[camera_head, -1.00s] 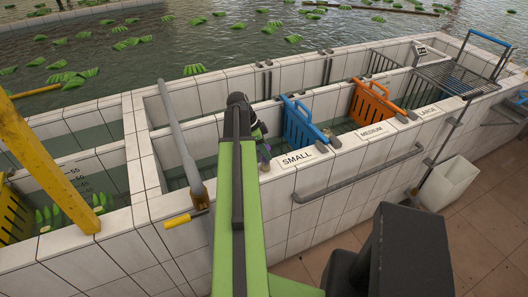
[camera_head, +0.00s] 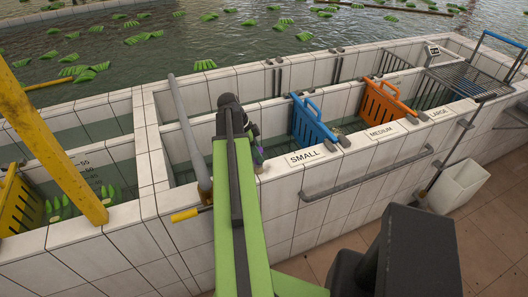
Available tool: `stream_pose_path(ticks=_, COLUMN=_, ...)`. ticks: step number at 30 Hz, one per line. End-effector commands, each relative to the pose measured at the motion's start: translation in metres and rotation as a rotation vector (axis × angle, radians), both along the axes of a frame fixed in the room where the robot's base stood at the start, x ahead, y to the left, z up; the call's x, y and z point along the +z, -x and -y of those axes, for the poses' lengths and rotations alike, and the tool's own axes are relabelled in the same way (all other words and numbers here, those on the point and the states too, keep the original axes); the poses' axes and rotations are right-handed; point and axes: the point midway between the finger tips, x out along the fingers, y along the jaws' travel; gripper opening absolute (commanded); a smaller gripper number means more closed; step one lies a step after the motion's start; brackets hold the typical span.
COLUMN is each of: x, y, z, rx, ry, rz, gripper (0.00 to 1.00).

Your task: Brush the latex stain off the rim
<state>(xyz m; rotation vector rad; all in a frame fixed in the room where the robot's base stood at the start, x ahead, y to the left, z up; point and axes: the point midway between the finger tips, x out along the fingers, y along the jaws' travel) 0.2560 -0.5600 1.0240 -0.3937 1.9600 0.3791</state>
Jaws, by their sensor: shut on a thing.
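The white tiled rim (camera_head: 330,176) of the tank runs across the middle, with signs SMALL, MEDIUM and LARGE on it. My green arm reaches over its near wall, left of the SMALL sign (camera_head: 308,157). My gripper (camera_head: 256,150) is mostly hidden behind the arm, at the rim's inner edge. I cannot make out a latex stain; the rim behind my arm is hidden.
A grey pipe (camera_head: 188,130) with a yellow handle leans over the wall left of my arm. A blue gate (camera_head: 311,121) and an orange gate (camera_head: 386,104) stand right. A yellow post (camera_head: 45,140) is at left. A grey rail runs along the outer wall. A white bin (camera_head: 458,187) stands right.

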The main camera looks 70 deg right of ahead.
Motion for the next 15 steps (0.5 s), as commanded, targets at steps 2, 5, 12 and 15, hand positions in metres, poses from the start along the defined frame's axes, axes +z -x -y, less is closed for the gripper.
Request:
stream_pose_path(ticks=2, x=-0.0004, y=-0.006, z=-0.0061, rx=0.001, ry=0.0, rz=0.0, gripper=0.0)
stream_pose_path(ticks=5, x=-0.0005, y=-0.0099, z=-0.0097, rx=0.0, ry=0.001, rz=0.0, gripper=0.0)
stream_pose_path(ticks=12, x=0.0, y=-0.0102, z=-0.0097, rx=-0.001, ry=0.0, rz=0.001, gripper=0.0)
stream_pose_path(ticks=15, x=0.0059, y=-0.0103, z=-0.0096, rx=-0.001, ry=0.0, rz=0.001, gripper=0.0)
